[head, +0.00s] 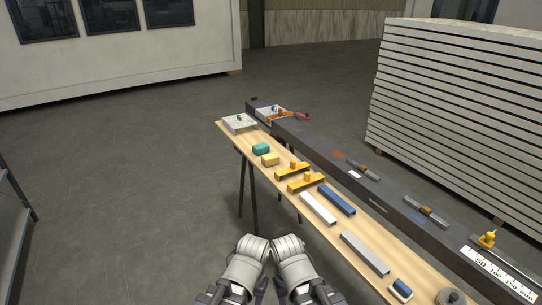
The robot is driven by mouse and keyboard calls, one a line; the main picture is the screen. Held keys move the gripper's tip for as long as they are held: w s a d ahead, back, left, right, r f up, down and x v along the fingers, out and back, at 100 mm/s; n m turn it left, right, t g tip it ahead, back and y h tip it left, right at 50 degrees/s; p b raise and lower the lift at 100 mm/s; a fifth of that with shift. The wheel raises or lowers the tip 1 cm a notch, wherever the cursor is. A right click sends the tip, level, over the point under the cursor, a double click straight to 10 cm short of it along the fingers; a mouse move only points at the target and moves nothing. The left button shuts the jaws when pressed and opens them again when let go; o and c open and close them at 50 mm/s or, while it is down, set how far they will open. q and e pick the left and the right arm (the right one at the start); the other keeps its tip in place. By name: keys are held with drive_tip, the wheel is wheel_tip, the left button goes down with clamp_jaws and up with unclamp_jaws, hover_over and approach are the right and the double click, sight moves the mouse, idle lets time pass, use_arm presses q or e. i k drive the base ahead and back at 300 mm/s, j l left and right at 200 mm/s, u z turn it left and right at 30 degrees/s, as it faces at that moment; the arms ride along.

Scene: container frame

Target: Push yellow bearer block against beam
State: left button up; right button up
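A pale yellow block (271,159) lies on the narrow wooden table (336,232), just in front of a teal block (261,148). A long dark grey beam (325,153) runs along the table's right side. The yellow block appears apart from the beam, with a strip of bare wood between them. My two white arms show at the bottom middle, folded close together and well short of the block. Dark parts at their lower ends may be my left gripper (261,291) and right gripper (279,290); their fingers are not clear.
Two orange-yellow handled pieces (292,171) (305,183) lie nearer on the table, then a blue bar (337,200), a white bar (318,208) and a grey bar (364,253). A grey plate (239,124) lies at the far end. Stacked panels (455,110) stand right; the left floor is open.

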sight(272, 158)
drive_tip(key=i+j+z, duration=0.15)
drive_tip(key=i+j, duration=0.75)
drive_tip(key=i, duration=0.25)
drive_tip(key=i+j+z, duration=0.1)
drive_tip(key=i+j, duration=0.9)
drive_tip(key=i, duration=0.1)
